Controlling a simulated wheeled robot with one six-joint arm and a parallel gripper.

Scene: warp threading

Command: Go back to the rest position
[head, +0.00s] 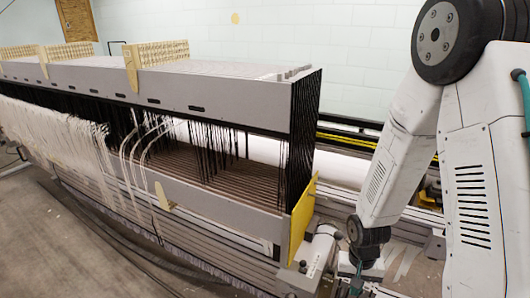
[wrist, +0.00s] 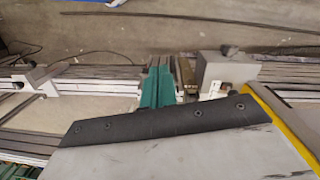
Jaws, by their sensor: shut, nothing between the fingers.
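My white arm (head: 400,150) stands at the right in the head view, bent at a dark elbow joint. Its forearm slopes down to a dark wrist joint (head: 370,232) beside the near right end of the warp frame (head: 225,98). I cannot make out my gripper's fingers in either view. The frame is a long grey structure with dark hanging heddles (head: 205,142) and a yellow end plate (head: 303,220). White warp threads (head: 50,128) hang along its left side. The wrist view looks down over a grey panel (wrist: 180,155) with a black bolted edge (wrist: 150,122).
Cream combs (head: 158,53) stand on top of the frame. Grey rails (head: 190,240) run along its base. In the wrist view, a green part (wrist: 156,86) and a grey block (wrist: 228,68) lie beyond the black edge. Concrete floor (wrist: 200,35) shows behind them.

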